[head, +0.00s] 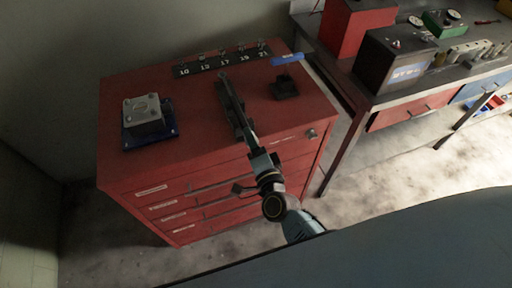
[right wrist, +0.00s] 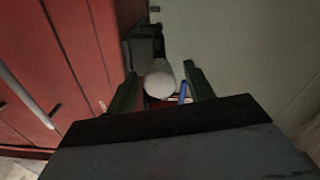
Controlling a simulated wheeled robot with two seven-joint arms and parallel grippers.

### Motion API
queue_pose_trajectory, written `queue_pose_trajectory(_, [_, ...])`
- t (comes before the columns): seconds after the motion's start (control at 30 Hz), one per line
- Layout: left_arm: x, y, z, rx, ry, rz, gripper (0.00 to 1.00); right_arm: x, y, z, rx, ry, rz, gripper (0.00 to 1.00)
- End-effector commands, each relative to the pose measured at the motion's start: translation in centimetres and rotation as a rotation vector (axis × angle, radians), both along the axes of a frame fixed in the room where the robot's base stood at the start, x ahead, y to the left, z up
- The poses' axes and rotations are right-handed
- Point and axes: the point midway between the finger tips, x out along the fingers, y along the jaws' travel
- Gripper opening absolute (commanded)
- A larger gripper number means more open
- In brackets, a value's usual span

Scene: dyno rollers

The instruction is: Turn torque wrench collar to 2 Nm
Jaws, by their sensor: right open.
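A long dark bar, which looks like the torque wrench (head: 228,92), lies over the red cabinet top with its near end toward me. My right gripper (head: 248,136) is at that near end, over the cabinet's front edge. In the right wrist view its two dark fingers (right wrist: 160,72) stand apart, one on each side of a pale grey rounded end (right wrist: 160,84), probably the wrench handle. I cannot tell whether they touch it. The collar and its scale cannot be made out. My left gripper is not in view.
The red cabinet (head: 190,100) holds a grey block on a blue base (head: 146,112), a small black block (head: 284,87) and a socket rail (head: 222,61) numbered 10 to 21. A blue label (head: 287,59) lies at the back right. A workbench (head: 400,96) stands right.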

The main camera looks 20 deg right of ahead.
Motion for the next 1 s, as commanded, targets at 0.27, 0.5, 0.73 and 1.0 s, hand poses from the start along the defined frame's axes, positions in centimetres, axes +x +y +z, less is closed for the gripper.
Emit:
queue_pose_trajectory(0.27, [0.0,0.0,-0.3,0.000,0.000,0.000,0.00,-3.9,-0.1,-0.2,0.000,0.004,0.000,0.53])
queue_pose_trajectory(0.5, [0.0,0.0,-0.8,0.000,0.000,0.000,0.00,-9.2,-0.3,-0.2,-0.001,0.004,0.002,0.53])
queue_pose_trajectory(0.73, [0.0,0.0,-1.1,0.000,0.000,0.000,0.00,-12.5,-0.4,-0.1,-0.001,0.002,0.001,0.53])
queue_pose_trajectory(1.0, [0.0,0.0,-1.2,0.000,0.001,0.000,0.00,-13.3,-0.4,0.0,0.000,0.000,0.001,0.53])
